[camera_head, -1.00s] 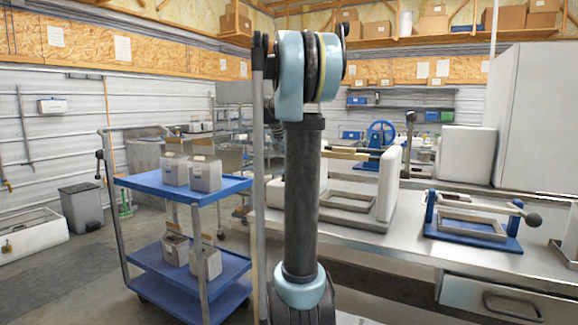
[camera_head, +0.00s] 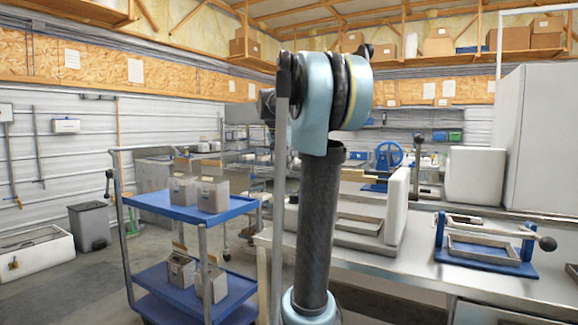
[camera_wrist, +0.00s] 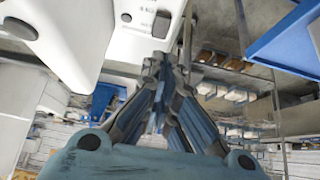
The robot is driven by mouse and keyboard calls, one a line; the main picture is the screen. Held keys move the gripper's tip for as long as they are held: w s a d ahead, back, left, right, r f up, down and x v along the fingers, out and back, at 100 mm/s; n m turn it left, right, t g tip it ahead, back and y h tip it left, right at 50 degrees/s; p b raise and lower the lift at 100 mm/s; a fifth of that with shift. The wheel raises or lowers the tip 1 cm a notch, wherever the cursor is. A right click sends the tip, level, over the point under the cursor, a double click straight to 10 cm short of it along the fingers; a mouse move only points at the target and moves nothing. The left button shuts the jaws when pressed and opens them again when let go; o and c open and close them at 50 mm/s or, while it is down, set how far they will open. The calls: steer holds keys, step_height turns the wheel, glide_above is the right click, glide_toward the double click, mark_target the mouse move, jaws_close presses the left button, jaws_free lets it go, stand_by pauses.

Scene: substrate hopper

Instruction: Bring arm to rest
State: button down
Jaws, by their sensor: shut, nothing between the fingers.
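My arm (camera_head: 320,200) stands nearly upright in the middle of the head view, with a pale blue elbow joint (camera_head: 316,100) at its top. A dark part of my arm shows just left of this joint. My gripper (camera_wrist: 160,62) shows in the wrist view with its dark fingers drawn together and nothing between them. Its tips appear in front of a white panel with dark marks (camera_wrist: 140,22); I cannot tell whether they touch it. The gripper cannot be made out clearly in the head view.
A blue two-shelf cart (camera_head: 190,207) with several metal containers (camera_head: 213,195) stands left of my arm. A metal workbench (camera_head: 400,268) with a blue-based frame device (camera_head: 487,250) lies to the right. A grey bin (camera_head: 89,227) stands at far left. Floor between bin and cart is clear.

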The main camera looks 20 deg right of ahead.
steer(key=s+a+f+n+g+y, duration=0.1)
steer(key=s+a+f+n, duration=0.2)
steer(key=s+f, duration=0.9)
steer(key=s+a+f+n+g+y, duration=0.1)
steer(key=s+a+f+n+y, duration=0.1)
steer(key=s+f, duration=1)
steer(key=s+a+f+n+y, duration=0.2)
steer(key=s+a+f+n, duration=0.2)
steer(key=s+f, duration=0.8)
steer(key=s+a, duration=0.1)
steer(key=a, duration=0.1)
steer(key=shift+s+a+g, duration=0.3)
steer(key=shift+s+g, duration=0.1)
